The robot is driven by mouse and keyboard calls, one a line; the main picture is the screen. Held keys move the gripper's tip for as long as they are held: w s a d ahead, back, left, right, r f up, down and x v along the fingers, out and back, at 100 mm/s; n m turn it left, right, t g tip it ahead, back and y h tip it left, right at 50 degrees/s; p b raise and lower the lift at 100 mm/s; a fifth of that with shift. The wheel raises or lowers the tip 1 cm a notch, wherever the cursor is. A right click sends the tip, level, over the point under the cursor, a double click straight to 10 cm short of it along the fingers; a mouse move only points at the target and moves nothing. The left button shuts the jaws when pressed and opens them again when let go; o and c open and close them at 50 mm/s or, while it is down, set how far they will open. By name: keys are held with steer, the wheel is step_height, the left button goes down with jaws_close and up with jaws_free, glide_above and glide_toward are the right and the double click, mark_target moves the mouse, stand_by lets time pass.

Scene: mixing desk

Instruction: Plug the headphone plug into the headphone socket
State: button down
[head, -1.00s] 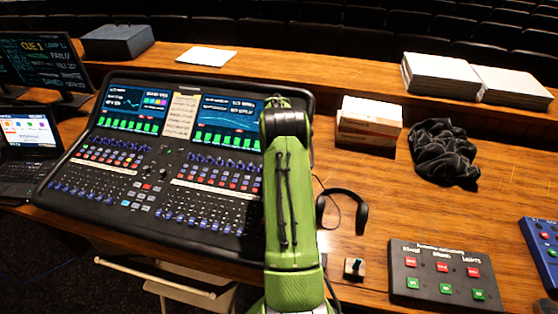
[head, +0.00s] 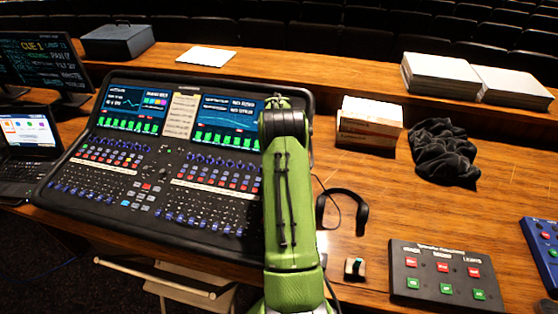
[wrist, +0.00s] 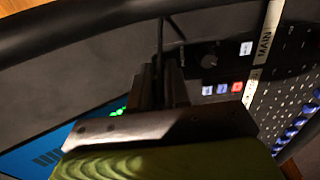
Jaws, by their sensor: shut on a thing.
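My gripper (wrist: 165,75) is shut in the wrist view, its dark fingers close together over the grey panel of the mixing desk (wrist: 85,70). The headphone plug is mostly hidden between the fingers; a thin dark cable (wrist: 160,35) shows at their tips. I cannot make out the headphone socket or tell whether the plug touches it. In the head view my green arm covers the gripper and the right edge of the mixing desk (head: 150,205). The black headphones (head: 362,212) lie on the table just right of my arm.
A small switch block (head: 355,268) and a dark button box (head: 445,262) stand front right. A white box (head: 370,118), a crumpled black cloth (head: 443,150) and paper stacks (head: 440,75) lie behind. A laptop (head: 30,138) is far left. Bare wood lies right of the headphones.

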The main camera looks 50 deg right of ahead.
steer(key=shift+f+b, duration=0.35)
steer(key=shift+f, duration=0.25)
steer(key=c, duration=1)
jaws_free()
steer(key=r, duration=0.5)
steer(key=a+r, duration=0.1)
steer(key=r, duration=0.4)
steer(key=r+p, duration=0.1)
steer(key=r, duration=0.4)
steer(key=shift+s+a+r, duration=0.2)
steer(key=shift+s+r, duration=0.1)
steer(key=shift+r, duration=0.1)
